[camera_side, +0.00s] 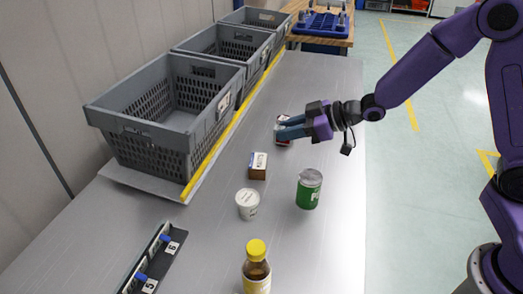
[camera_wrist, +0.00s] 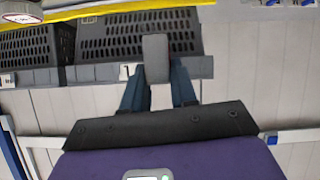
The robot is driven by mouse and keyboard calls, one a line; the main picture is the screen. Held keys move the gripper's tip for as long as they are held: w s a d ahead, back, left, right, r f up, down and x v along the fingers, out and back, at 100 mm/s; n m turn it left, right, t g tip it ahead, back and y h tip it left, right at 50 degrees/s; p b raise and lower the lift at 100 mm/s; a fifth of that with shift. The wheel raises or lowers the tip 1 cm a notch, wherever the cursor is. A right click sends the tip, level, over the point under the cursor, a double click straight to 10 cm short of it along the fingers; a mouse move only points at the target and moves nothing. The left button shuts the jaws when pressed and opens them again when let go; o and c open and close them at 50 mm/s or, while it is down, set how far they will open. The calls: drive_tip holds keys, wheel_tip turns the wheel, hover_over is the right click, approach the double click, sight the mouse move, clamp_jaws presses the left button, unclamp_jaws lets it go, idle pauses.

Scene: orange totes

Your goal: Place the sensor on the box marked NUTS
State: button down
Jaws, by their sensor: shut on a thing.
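My gripper (camera_side: 282,127) is low over the table, behind the box marked NUTS, with its blue fingers pointing left. In the wrist view, my gripper (camera_wrist: 158,88) is shut on a plain grey block (camera_wrist: 155,50), which looks like the sensor. In the side view the held piece is small and mostly hidden by the fingers. The NUTS box (camera_side: 258,166) is small and brown with a white label, and stands upright on the table in front of the gripper, apart from it. I cannot make out the NUTS box in the wrist view.
A small red and dark item (camera_side: 283,142) shows just under the fingers. A green can (camera_side: 309,190), a white tub (camera_side: 247,204) and a yellow-capped bottle (camera_side: 257,270) stand nearer. Grey crates (camera_side: 165,125) line the left; a numbered rail (camera_side: 150,262) lies front left. The right table side is clear.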

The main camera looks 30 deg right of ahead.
drive_tip(key=w+f, duration=0.2)
drive_tip(key=w+a+f, duration=0.1)
drive_tip(key=w+f, duration=0.1)
drive_tip(key=w, duration=0.1)
drive_tip(key=w+a+f, duration=0.1)
drive_tip(key=w+f, duration=0.1)
drive_tip(key=shift+w+a+f, duration=0.25)
drive_tip(key=shift+w+f, duration=0.05)
drive_tip(key=shift+f, duration=0.05)
drive_tip(key=shift+w+a+f, duration=0.15)
drive_tip(key=shift+w+f, duration=0.3)
drive_tip(key=shift+f, duration=1.6)
drive_tip(key=shift+f, duration=0.15)
drive_tip(key=c, duration=0.9)
unclamp_jaws()
